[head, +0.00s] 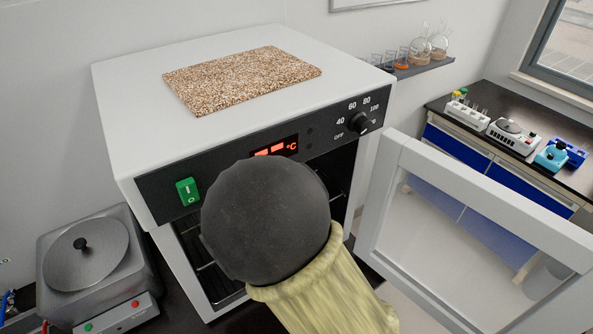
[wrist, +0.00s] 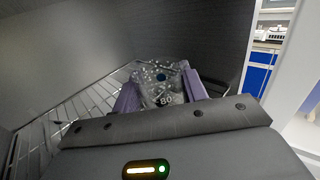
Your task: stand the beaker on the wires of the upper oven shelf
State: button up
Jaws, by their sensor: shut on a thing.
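My gripper (wrist: 161,97) is inside the oven, shut on a clear glass beaker (wrist: 158,78) between two purple finger pads. The beaker has white markings and looks roughly upright. A wire shelf (wrist: 75,112) runs beside and beyond it in the wrist view; I cannot tell whether the beaker's base touches the wires. The white oven (head: 128,170) has its door open, and my arm reaches into it in the head view. My arm hides the gripper, the beaker and most of the opening there.
The open oven door (head: 480,200) stands to the right of the opening. The dark inner oven walls (wrist: 200,45) are close around my gripper.

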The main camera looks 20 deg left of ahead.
jog(key=shift+w+a+p, duration=0.15)
jog(key=shift+w+p, duration=0.35)
jog(key=shift+w, duration=1.85)
jog(key=shift+w, duration=0.3)
jog(key=f+p, duration=0.2)
jog(key=f, duration=0.1)
jog(key=shift+w, duration=0.4)
jog(key=shift+f, duration=0.25)
jog(key=shift+f, duration=0.15)
jog(key=o, duration=1)
